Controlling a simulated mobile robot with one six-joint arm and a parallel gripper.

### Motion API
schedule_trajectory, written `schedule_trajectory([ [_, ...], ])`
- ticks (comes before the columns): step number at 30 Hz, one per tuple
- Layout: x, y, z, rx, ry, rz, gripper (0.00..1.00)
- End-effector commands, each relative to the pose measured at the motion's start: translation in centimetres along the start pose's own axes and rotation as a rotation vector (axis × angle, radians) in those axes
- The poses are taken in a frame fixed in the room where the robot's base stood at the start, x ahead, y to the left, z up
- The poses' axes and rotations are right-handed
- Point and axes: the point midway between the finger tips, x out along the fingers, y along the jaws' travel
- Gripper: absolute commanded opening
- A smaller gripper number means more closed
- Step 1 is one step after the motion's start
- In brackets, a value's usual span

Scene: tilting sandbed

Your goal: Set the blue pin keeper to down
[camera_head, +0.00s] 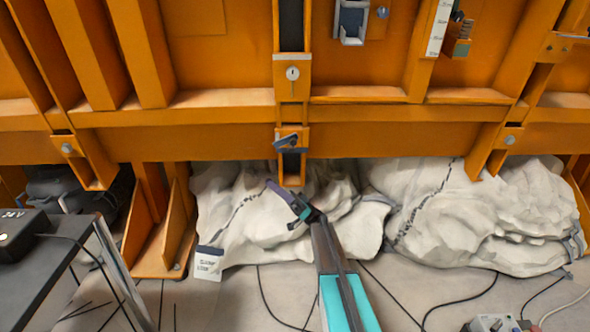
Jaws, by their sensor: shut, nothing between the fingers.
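A small dark blue-grey piece, which looks like the blue pin keeper (287,142), sits on the orange centre post. In the picture a gap separates the fingertips from the keeper; the distance in depth cannot be told.
The orange steel frame (190,145) spans the view above my arm. Lumpy white bags (480,220) lie under it, one with a tag (208,263). A dark table (50,270) stands at lower left. Cables cross the floor. A grey box (495,323) is at lower right.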

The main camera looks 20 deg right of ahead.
Motion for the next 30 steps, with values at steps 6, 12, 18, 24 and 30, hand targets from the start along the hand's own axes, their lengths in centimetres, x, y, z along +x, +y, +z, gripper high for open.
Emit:
schedule_trajectory([
  [6, 3.6, -1.6, 5.7, 0.229, -0.169, 0.086, 0.00],
  [12, 5.4, -3.5, 11.2, 0.428, -0.324, 0.177, 0.00],
  [18, 6.4, -6.2, 16.4, 0.614, -0.480, 0.278, 0.00],
  [24, 6.7, -9.6, 21.0, 0.784, -0.637, 0.389, 0.00],
  [30, 6.3, -13.7, 24.9, 0.934, -0.796, 0.513, 0.00],
])
